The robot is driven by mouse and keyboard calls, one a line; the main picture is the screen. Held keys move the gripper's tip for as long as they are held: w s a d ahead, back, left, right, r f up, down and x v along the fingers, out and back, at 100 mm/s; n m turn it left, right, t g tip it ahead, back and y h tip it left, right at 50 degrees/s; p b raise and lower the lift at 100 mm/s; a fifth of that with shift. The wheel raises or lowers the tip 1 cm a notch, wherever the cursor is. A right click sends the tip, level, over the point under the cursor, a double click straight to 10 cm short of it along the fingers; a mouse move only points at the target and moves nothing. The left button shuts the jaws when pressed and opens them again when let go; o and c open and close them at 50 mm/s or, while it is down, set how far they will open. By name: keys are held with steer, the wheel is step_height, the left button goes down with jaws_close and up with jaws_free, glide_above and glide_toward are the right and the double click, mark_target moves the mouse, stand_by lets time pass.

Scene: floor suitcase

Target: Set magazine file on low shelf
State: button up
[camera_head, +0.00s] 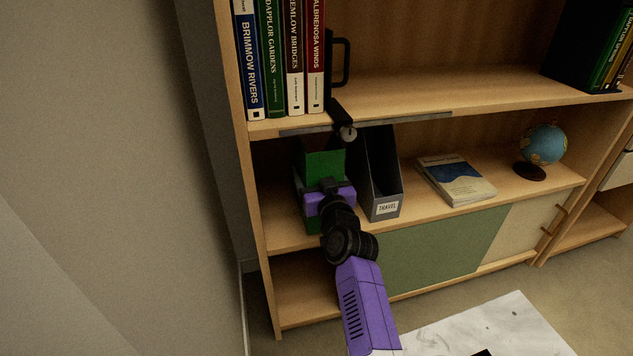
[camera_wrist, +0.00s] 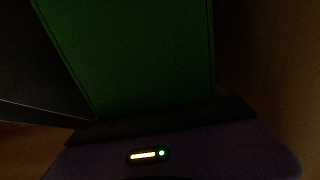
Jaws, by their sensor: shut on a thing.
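The green magazine file (camera_head: 322,163) is inside the low shelf bay, near its left end, left of a dark grey magazine file. It looks roughly upright. My gripper (camera_head: 328,186) is shut on it from the front and hides much of its lower part. In the wrist view the green file (camera_wrist: 135,50) fills the middle, right beyond the gripper's dark edge (camera_wrist: 162,122). The low shelf (camera_head: 270,230) is bare at its front left. I cannot tell whether the file's base touches it.
The dark grey file (camera_head: 386,188), labelled TRAVEL, stands close on the right. A book stack (camera_head: 455,180) and a globe (camera_head: 543,144) sit further right. Overhead, a metal strip (camera_head: 420,118) with a dark bracket runs along the upper shelf edge. The side panel (camera_head: 245,160) bounds the left.

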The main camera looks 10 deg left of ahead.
steer(key=shift+f, duration=0.35)
steer(key=shift+f, duration=0.15)
steer(key=o, duration=1.6)
steer(key=shift+p+v, duration=2.75)
steer(key=shift+v, duration=3.25)
